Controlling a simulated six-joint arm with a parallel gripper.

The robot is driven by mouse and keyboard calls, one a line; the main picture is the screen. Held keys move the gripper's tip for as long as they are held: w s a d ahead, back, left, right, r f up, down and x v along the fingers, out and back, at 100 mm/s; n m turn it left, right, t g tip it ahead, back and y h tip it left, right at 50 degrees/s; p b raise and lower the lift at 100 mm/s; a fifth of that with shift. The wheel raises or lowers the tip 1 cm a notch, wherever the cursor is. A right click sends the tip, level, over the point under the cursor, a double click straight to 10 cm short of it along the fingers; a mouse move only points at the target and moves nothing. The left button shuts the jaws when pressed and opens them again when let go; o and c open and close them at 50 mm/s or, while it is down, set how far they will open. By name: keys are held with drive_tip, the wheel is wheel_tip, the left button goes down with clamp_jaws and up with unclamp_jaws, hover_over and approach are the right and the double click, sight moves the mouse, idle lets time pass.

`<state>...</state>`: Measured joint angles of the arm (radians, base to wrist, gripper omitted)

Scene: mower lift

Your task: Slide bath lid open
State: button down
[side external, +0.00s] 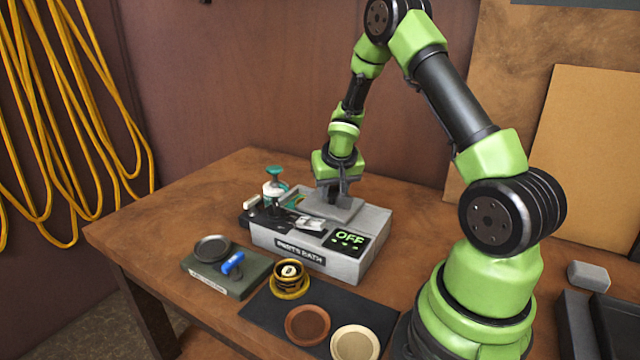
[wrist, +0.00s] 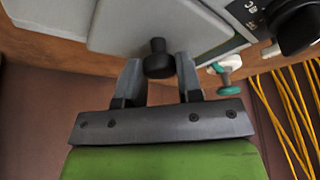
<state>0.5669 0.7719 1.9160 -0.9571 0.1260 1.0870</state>
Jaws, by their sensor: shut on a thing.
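The parts bath (side external: 303,257) is a grey box on the table, with a "PARTS BATH" label and a dark panel (side external: 346,240) reading OFF. Its grey lid (side external: 345,212) lies on top, toward the right rear, and shows as a pale plate in the wrist view (wrist: 165,20). A black knob (wrist: 158,58) stands on the lid. My gripper (side external: 337,194) is over the lid, pointing down. In the wrist view its two fingers (wrist: 158,75) are on either side of the knob, shut on it. Finger contact is partly hidden in the side external view.
A green-topped bottle (side external: 273,185) and small parts stand at the bath's left end. A green tray (side external: 225,270) holds a dark dish and a blue item.

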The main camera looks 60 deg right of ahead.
drive_tip(key=shift+s+d, duration=0.1)
drive_tip(key=shift+s, duration=0.45)
drive_tip(key=c, duration=0.8)
unclamp_jaws()
drive_tip(key=shift+v, duration=5.05)
